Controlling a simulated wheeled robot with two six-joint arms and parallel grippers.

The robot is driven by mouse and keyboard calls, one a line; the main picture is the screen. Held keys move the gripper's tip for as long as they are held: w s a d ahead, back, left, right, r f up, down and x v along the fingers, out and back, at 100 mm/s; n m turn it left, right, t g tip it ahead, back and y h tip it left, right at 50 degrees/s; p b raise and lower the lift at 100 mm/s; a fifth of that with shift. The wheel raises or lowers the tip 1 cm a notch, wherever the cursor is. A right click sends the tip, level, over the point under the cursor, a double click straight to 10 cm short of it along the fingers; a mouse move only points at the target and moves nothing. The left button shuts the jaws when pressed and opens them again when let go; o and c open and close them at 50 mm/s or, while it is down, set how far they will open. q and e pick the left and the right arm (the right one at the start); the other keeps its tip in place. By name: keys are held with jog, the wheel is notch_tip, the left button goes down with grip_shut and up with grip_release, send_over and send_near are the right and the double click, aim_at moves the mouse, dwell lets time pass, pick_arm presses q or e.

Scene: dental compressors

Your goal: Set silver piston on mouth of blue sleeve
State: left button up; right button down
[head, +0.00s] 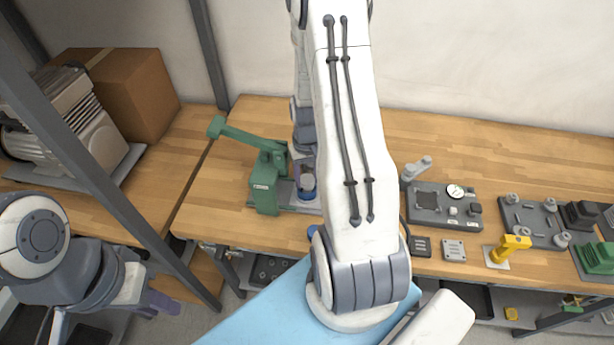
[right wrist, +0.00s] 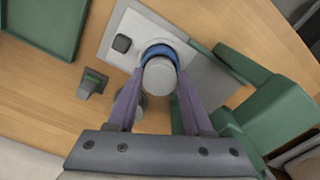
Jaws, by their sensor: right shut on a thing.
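In the right wrist view, the silver piston (right wrist: 159,77) is a round grey cylinder between the purple fingers of my right gripper (right wrist: 160,82), which is shut on it. The blue sleeve (right wrist: 156,51) shows as a blue ring just behind the piston, partly covered by it. I cannot tell whether the two touch. In the head view, the blue sleeve (head: 307,192) stands beside the green press, with my right gripper (head: 304,174) above it, largely hidden by my arm. My left gripper (head: 161,303) is at the lower left, away from the bench; its opening is unclear.
The green press (head: 265,190) stands close beside the sleeve, its lever reaching left; it also shows in the right wrist view (right wrist: 275,110). A gauge plate (head: 440,210) and a yellow clamp (head: 508,248) lie to the right. A cardboard box (head: 130,90) stands at far left.

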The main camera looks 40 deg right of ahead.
jog(key=shift+f, duration=0.65)
dwell(1.6)
grip_release()
dwell(0.4)
jog(key=shift+r, duration=0.1)
jog(key=shift+w+r+p, duration=0.1)
jog(key=shift+r+p, duration=2.7)
jog(key=shift+r, duration=0.7)
jog(key=shift+f, duration=0.15)
